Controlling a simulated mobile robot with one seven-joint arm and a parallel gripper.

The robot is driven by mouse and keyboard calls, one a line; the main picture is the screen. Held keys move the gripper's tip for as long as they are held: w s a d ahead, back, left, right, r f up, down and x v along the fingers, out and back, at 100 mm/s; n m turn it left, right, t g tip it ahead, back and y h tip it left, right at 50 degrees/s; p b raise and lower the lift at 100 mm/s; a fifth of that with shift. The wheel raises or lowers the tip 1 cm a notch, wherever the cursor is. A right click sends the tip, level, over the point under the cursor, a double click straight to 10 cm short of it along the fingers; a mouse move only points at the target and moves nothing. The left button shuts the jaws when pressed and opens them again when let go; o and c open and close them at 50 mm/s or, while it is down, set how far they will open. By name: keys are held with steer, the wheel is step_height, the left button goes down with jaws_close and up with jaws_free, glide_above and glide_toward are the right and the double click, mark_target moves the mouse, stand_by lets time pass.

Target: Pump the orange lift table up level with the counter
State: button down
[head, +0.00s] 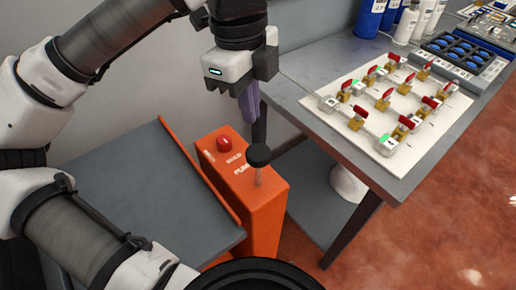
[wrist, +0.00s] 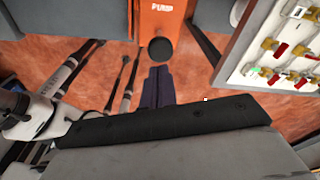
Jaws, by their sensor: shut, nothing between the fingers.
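The orange lift table (head: 267,215) stands left of the counter. Its grey platform (head: 130,190) sits lower than the grey counter top (head: 300,75). Its orange housing carries a red button (head: 224,143) and a black pump knob (head: 258,155) on a thin upright rod. The knob also shows in the wrist view (wrist: 161,49), just beyond my fingertips in that picture. My gripper (head: 249,108) points down above the housing, apart from the knob. Its purple fingers are shut together with nothing between them, and they also show in the wrist view (wrist: 159,72).
A white panel (head: 345,135) with several red-handled valves lies on the counter. Blue and white bottles (head: 371,18) and a tray of blue items (head: 462,50) stand farther back. The counter edge and leg (head: 352,232) are close right of the housing. Reddish floor (head: 440,220) is open at the right.

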mark_target(256, 150)
steer(key=shift+s+d+f+b, duration=0.15)
steer(key=shift+f+b, duration=0.75)
steer(key=shift+f, duration=0.75)
steer(key=shift+s+d+f+b, duration=0.1)
steer(key=shift+f+b, duration=0.8)
steer(key=shift+f, duration=0.7)
steer(key=shift+f, duration=0.1)
